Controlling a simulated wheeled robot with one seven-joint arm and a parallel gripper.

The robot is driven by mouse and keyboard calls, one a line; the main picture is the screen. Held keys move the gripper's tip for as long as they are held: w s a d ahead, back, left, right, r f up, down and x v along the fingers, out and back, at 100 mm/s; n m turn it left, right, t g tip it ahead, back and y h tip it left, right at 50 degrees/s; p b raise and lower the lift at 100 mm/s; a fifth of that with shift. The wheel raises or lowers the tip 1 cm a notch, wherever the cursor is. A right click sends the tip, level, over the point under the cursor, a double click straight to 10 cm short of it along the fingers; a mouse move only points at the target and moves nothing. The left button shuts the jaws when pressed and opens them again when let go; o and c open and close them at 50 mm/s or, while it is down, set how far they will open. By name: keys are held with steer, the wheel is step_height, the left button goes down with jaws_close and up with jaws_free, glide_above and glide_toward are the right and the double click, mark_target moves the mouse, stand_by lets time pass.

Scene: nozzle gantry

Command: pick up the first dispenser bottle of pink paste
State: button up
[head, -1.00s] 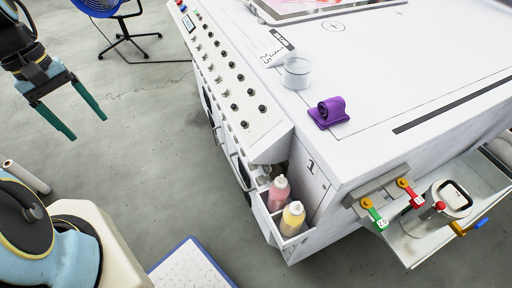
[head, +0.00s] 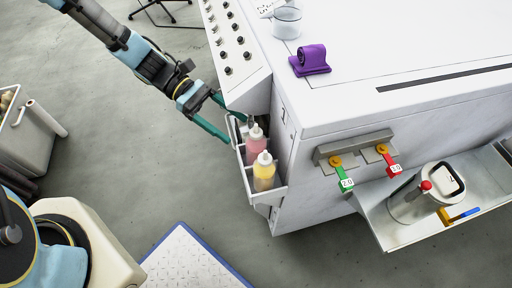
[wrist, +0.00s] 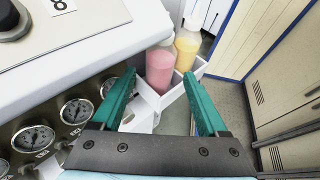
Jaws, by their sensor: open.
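The pink paste bottle (head: 256,138), with a white cap, stands upright in a white side bin (head: 247,184) on the machine's end. It also shows in the wrist view (wrist: 160,66), ahead of the fingertips. A yellow bottle (head: 264,172) stands beside it in the same bin, and in the wrist view (wrist: 187,46) it is behind and to the right. My gripper (head: 228,118) is open and empty, its teal fingers at the bin's left side, just short of the pink bottle. In the wrist view my gripper (wrist: 163,76) has its fingers apart, with the pink bottle's lower part between and beyond the tips.
The machine's knob panel (head: 232,45) and its gauges (wrist: 76,110) lie close beside my gripper. Valves with green (head: 345,182) and red (head: 392,165) handles are at right.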

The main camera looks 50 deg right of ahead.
mark_target(250, 143)
steer(key=shift+f+p+x, duration=0.25)
steer(key=shift+p+x, duration=0.05)
steer(key=shift+x, duration=1.45)
steer(key=shift+f+p+x, duration=0.2)
steer(key=shift+p+x, duration=0.1)
steer(key=shift+x, duration=1.5)
steer(key=shift+w+a, duration=0.15)
steer(key=shift+w, duration=0.05)
steer(key=shift+c, duration=0.2)
steer(key=c, duration=0.7)
